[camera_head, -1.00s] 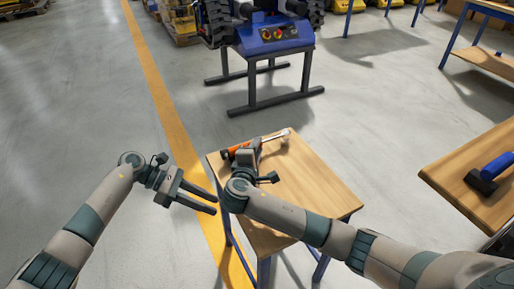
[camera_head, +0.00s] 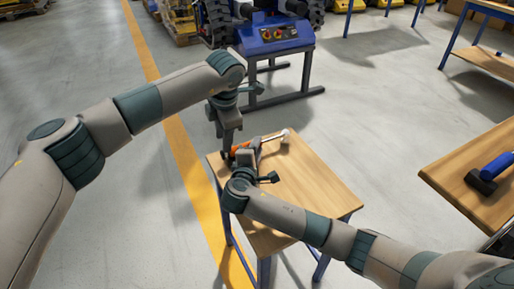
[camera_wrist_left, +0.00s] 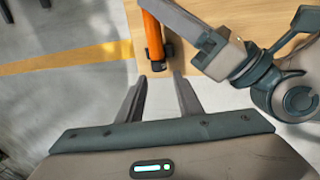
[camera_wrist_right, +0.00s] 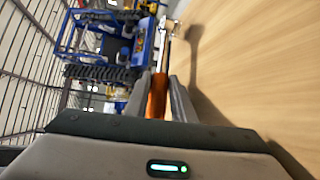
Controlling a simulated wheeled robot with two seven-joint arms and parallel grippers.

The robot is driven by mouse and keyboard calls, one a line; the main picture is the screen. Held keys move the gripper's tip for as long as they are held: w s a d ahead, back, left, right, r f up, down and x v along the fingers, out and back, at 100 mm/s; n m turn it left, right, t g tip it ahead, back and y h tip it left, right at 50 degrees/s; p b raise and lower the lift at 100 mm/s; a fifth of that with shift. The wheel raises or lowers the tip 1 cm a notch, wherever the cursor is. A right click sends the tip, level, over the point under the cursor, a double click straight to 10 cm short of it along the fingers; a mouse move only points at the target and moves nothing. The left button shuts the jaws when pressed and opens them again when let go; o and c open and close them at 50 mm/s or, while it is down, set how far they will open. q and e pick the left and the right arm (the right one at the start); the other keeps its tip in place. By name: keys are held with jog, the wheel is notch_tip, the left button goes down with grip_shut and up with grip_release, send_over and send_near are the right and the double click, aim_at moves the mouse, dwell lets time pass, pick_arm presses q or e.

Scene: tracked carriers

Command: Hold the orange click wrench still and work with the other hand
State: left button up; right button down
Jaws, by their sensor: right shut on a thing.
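The orange click wrench (camera_head: 240,149) lies at the far left corner of the small wooden table (camera_head: 310,185), its metal head (camera_head: 285,132) pointing right and away. My right gripper (camera_head: 254,155) is shut on its orange handle; the right wrist view shows the handle (camera_wrist_right: 157,95) between the two fingers. My left gripper (camera_head: 228,150) points down by the handle's near end. In the left wrist view its fingers (camera_wrist_left: 160,77) are apart and empty, just short of the black handle end (camera_wrist_left: 157,58). My right gripper partly hides the handle in the head view.
A blue machine stand (camera_head: 275,45) is behind the table. Another wooden table (camera_head: 465,185) at the right holds a blue-handled tool (camera_head: 490,172). The small table's right part is bare. A yellow floor line (camera_head: 190,160) runs along its left side.

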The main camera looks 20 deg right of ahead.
pick_arm(q)
jog(key=shift+d+r, duration=0.1)
jog(key=shift+r, duration=0.05)
jog(key=shift+w, duration=0.1)
jog(key=shift+x, duration=3.55)
jog(key=c, duration=0.7)
